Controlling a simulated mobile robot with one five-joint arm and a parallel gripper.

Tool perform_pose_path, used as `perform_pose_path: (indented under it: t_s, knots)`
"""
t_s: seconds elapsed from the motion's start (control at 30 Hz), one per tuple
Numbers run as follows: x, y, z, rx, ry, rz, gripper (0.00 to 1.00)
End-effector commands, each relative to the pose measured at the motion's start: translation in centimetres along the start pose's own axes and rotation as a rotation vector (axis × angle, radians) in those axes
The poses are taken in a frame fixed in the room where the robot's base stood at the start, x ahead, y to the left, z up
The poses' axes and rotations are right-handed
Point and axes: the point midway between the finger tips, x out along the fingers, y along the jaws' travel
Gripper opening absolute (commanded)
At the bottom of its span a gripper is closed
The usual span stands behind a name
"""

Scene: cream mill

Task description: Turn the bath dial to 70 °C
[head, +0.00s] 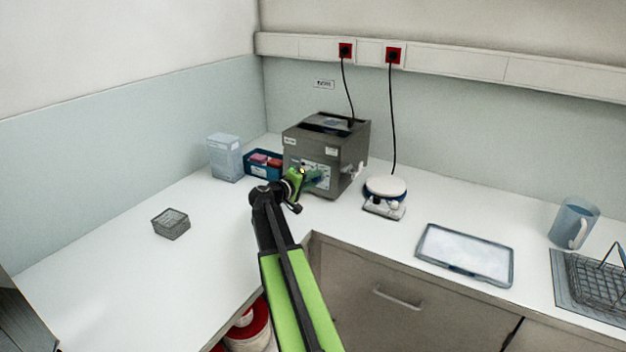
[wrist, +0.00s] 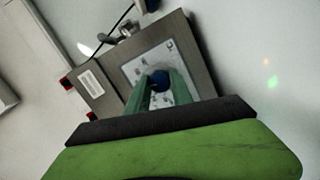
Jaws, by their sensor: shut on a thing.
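The water bath (head: 324,150) is a dark grey box standing on the bench near the corner. My gripper (head: 314,178) reaches to the pale control panel on its front. In the wrist view the bath (wrist: 175,50) looks tilted, and the dial (wrist: 158,79) is a dark blue knob on its panel (wrist: 135,68). The green fingers of my gripper (wrist: 160,88) are on either side of the dial and shut on it. The dial's scale and its setting are too small to read.
A blue box (head: 264,165) with red and pink items and a pale carton (head: 225,158) stand left of the bath. A round white-topped device (head: 385,190) stands to its right.

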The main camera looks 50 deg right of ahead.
Motion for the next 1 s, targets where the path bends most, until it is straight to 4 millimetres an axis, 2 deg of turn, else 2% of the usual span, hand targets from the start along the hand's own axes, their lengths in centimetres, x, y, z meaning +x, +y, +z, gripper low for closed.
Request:
perform_pose_path:
  t_s: [0.23,0.27,0.43,0.77,0.87,1.0]
  knots:
    - [-0.1,-0.1,-0.1,0.000,0.003,-0.001,0.00]
    - [-0.1,-0.1,-0.1,0.000,0.003,-0.001,0.28]
    - [-0.1,0.0,-0.1,-0.001,0.002,-0.001,0.49]
    - [-0.4,0.0,-0.1,-0.001,0.002,0.000,0.49]
    - [-1.8,0.1,0.0,-0.002,0.002,0.000,0.49]
    - [-5.5,0.2,0.0,-0.001,0.005,-0.001,0.49]
